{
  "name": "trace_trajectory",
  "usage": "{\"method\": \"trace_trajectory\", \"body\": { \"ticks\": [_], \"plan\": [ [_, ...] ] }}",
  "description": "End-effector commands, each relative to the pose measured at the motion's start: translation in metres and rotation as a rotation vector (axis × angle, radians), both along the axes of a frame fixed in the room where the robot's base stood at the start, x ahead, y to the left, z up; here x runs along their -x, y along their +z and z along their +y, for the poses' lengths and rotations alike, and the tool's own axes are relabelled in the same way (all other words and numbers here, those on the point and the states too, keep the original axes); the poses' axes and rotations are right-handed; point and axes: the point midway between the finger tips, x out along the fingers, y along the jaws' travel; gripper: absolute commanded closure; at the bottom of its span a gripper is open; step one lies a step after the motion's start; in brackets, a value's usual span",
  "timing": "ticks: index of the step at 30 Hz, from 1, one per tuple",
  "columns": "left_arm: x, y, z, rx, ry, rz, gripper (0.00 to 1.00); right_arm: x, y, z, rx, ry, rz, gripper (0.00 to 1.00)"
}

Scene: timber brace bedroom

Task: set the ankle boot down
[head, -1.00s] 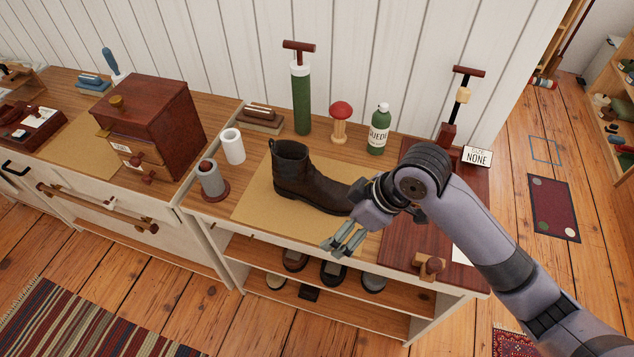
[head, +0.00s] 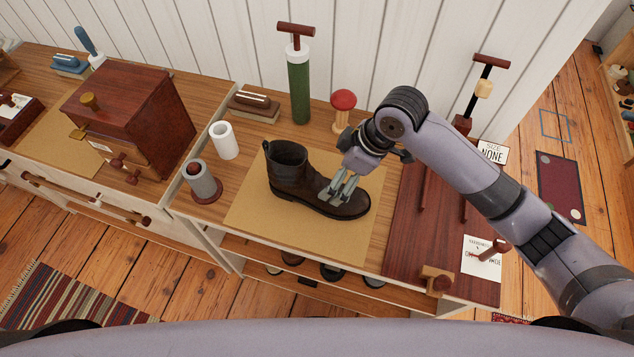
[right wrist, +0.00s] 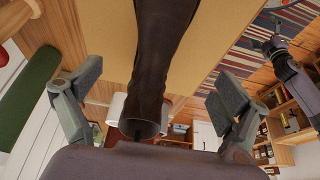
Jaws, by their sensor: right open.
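The dark brown ankle boot (head: 290,175) stands upright on the tan mat (head: 255,215) on the bench top, toe to the right. My right gripper (head: 343,190) is at the front part of the boot, its fingers pointing down; part of the instep is hidden behind them. In the right wrist view the boot (right wrist: 160,60) runs between the two spread fingers of the open gripper (right wrist: 155,90), with gaps on both sides. In that view a dark grey arm part, apparently my left arm, shows at the upper right; its jaw state is unclear.
Left of the boot stand a grey cylinder (head: 202,182) and a white cylinder (head: 224,141). Behind are a green pump (head: 299,88), a brush (head: 254,105) and a red mushroom-shaped form (head: 342,108). A dark red board (head: 407,240) lies right of the mat.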

Motion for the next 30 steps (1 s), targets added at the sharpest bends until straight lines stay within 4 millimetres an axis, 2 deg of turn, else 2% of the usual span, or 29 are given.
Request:
{"method": "trace_trajectory", "body": {
  "ticks": [4,9,15,17,24,30],
  "plan": [
    [0.015,0.006,0.001,-0.002,0.0,0.022,0.11,-0.003,-0.029,0.012,0.0,-0.002,0.004,0.06],
    [0.009,0.009,0.0,-0.001,0.0,0.013,0.11,-0.007,-0.053,0.021,0.0,-0.001,0.0,0.06],
    [-0.016,0.013,-0.001,0.003,0.0,-0.024,0.11,-0.009,-0.064,0.026,0.0,-0.001,0.0,0.06],
    [-0.019,0.016,-0.002,0.003,0.0,-0.029,0.11,-0.011,-0.068,0.029,0.0,-0.001,0.002,0.06],
    [-0.01,0.024,-0.001,0.002,0.0,-0.016,0.11,-0.017,-0.099,0.042,0.0,-0.001,0.002,0.06],
    [-0.003,0.024,0.0,0.0,0.0,-0.004,0.11,-0.019,-0.108,0.045,0.001,-0.001,-0.002,0.06]
  ]
}}
